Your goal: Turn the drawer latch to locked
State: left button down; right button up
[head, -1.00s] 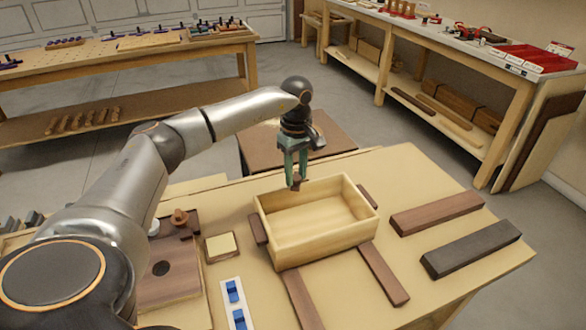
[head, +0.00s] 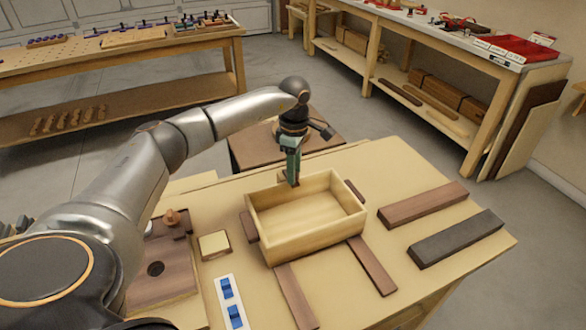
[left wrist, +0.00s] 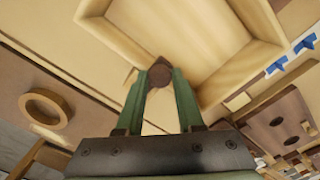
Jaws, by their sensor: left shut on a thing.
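The open, light-wood drawer (head: 318,235) sits on the bench top. My left gripper (head: 292,181) has green fingers and points down at the drawer's back edge. In the left wrist view, its fingers (left wrist: 160,80) are closed on a small dark brown latch piece (left wrist: 160,71) beside the drawer wall (left wrist: 112,42). The fingers hide much of the latch, and its exact angle is hard to tell. My right gripper is not in view.
Dark wood strips (head: 372,266) lie around the drawer, with a brown bar (head: 422,204) and a dark grey bar (head: 456,239) to the right. A white panel with blue switches (head: 231,301) and a brown board with a hole (head: 165,280) are at left.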

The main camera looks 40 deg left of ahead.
pick_arm(q)
jog(key=shift+w, duration=0.1)
jog(key=c, duration=0.5)
grip_release()
jog(key=shift+c, duration=0.2)
notch_tip(320, 180, up, 13)
jog(key=shift+f+b, duration=0.2)
jog(key=shift+b, duration=0.1)
